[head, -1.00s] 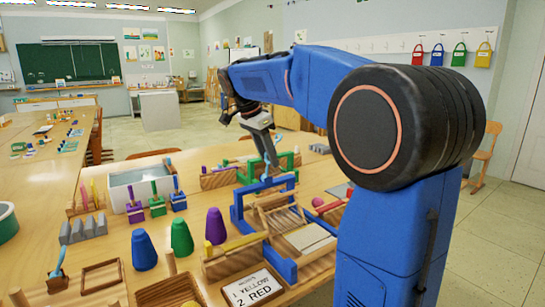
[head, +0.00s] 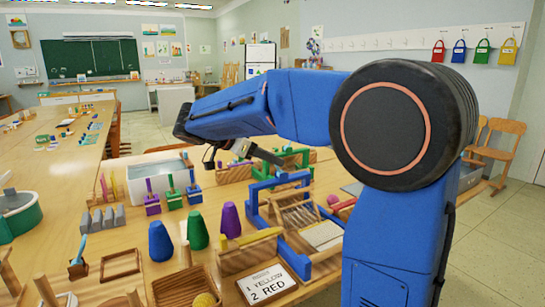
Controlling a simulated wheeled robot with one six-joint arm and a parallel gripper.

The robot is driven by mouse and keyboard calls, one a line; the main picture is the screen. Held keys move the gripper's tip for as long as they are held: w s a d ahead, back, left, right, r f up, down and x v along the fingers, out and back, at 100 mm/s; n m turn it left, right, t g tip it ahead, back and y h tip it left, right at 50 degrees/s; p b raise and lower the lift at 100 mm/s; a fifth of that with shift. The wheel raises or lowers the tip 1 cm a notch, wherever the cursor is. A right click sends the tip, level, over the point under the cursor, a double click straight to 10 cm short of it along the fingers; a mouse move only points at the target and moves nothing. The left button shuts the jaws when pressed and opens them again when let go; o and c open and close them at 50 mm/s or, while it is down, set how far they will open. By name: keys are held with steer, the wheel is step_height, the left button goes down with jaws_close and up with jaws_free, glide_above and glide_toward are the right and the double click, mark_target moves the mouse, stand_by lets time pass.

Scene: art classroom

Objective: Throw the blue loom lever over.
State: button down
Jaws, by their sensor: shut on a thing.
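The blue wooden loom (head: 292,248) stands on the table in the head view, with pale warp slats in its frame. Its blue lever (head: 282,177) shows as a small piece near the top bar of the frame. My gripper (head: 281,163) reaches in from the left, slanting down to the right, with its fingertips at the lever. It is shut on the lever, though the fingertips are small and the contact is partly hidden. The loom's right side is close to my arm.
A yellow bar (head: 250,238) lies in front of the loom, near a sign reading "1 YELLOW 2 RED" (head: 267,283). Blue (head: 160,242), green (head: 197,231) and purple (head: 230,220) cones stand left. A green frame (head: 297,160) stands behind.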

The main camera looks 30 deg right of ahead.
steer(key=shift+f, duration=0.1)
stand_by(0.4)
steer(key=c, duration=1.2)
jaws_free()
steer(key=shift+a, duration=0.1)
steer(key=v, duration=1.7)
steer(key=shift+a, duration=0.2)
